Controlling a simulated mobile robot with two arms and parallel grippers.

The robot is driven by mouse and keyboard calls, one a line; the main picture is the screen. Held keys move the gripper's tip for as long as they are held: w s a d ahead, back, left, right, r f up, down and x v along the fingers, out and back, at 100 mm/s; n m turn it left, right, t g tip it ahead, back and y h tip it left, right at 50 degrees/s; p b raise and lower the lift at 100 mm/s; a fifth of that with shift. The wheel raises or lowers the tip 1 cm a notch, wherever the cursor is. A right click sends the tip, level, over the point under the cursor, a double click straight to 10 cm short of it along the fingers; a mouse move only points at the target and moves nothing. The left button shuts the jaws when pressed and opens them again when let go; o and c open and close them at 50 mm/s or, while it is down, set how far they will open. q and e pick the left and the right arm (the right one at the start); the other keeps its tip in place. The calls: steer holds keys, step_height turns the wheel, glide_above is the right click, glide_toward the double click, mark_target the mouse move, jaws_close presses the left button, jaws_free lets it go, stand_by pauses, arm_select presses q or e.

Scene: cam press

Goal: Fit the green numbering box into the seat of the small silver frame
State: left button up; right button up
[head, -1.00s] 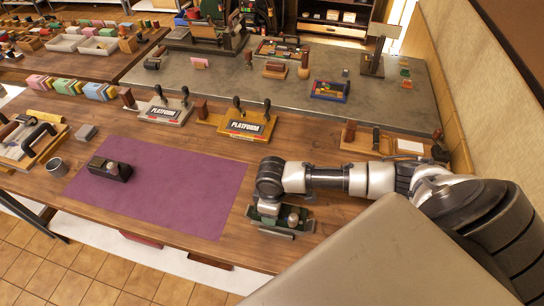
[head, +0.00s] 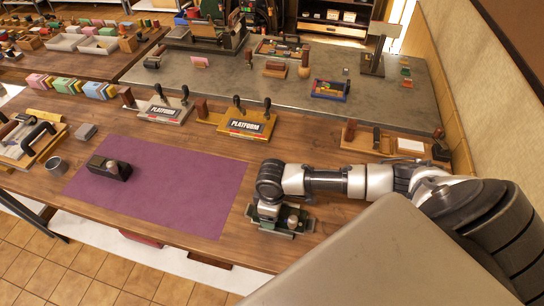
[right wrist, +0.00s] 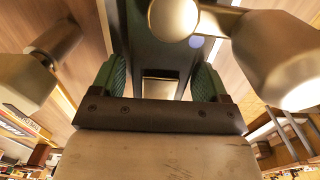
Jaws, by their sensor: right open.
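A low green piece with a silver knob and light metal strips (head: 296,224) sits on the wood table right of the purple mat, partly hidden by my right gripper. I cannot tell how much of it is the green box and how much is a silver frame. My right gripper (head: 270,214) is down over its left part. In the right wrist view, the open right gripper (right wrist: 160,82) shows green ribbed pads on both sides of a dark part, with a silver round knob (right wrist: 174,18) close by. Contact cannot be judged. My left gripper is out of view.
A black block with a knob (head: 108,168) lies on the purple mat (head: 190,195). A silver-grey PLATFORM frame (head: 150,115) and a yellow PLATFORM frame (head: 262,135) stand behind. Most of the mat is clear.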

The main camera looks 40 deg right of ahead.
step_height(320, 180, up, 11)
steer(key=b, duration=0.1)
steer(key=shift+b, duration=0.3)
